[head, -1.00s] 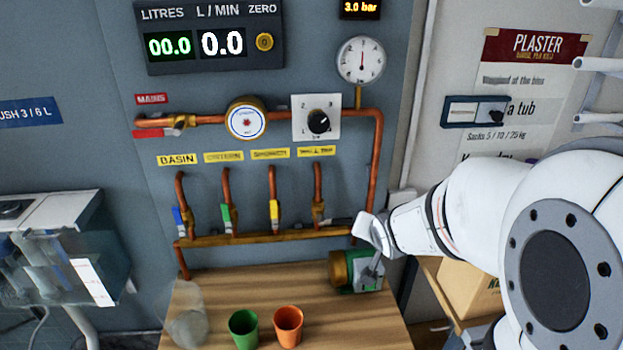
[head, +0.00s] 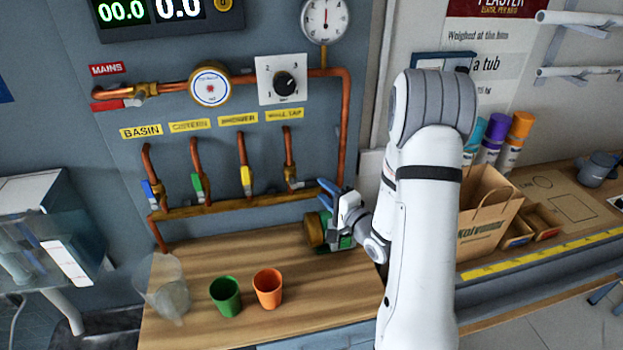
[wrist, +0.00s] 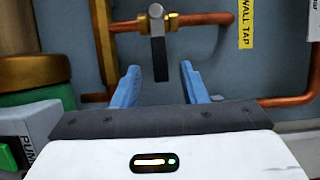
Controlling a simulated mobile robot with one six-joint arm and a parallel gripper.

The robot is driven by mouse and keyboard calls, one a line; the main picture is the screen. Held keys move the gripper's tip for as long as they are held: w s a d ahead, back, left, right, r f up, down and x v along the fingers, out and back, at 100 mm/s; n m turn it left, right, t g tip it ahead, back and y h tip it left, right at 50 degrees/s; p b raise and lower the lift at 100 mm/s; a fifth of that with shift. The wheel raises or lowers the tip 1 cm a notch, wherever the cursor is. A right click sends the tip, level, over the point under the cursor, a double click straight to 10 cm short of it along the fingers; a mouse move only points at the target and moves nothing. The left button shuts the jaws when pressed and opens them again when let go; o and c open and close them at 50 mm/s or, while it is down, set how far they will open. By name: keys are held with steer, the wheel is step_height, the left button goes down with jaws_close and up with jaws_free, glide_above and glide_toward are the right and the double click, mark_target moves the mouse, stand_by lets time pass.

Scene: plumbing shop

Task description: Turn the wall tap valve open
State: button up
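The wall tap valve (head: 291,175) is the rightmost of the row of valves on the copper pipes, under the "WALL TAP" label (head: 284,114). In the wrist view its brass body (wrist: 157,22) is at top centre, and its dark lever (wrist: 160,60) points down in the picture. My gripper (head: 326,188) is just right of the valve in the head view. In the wrist view my gripper (wrist: 160,66) is open, with a blue finger on each side of the lever's end and visible gaps to both. Whether the lever lies at fingertip depth is hard to tell.
A green-and-brass pump (head: 316,229) sits on the wooden bench (head: 260,315) under my gripper. Green (head: 226,296) and orange (head: 268,288) cups and a clear vessel (head: 168,296) stand at the front left. The horizontal brass manifold (head: 225,206) runs below the valves.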

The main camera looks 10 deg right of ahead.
mark_target(316, 184)
steer(key=p+x, duration=0.2)
steer(key=x, duration=0.4)
steer(key=shift+w+a, duration=0.15)
steer(key=shift+w, duration=0.2)
steer(key=shift+c, duration=0.6)
jaws_close()
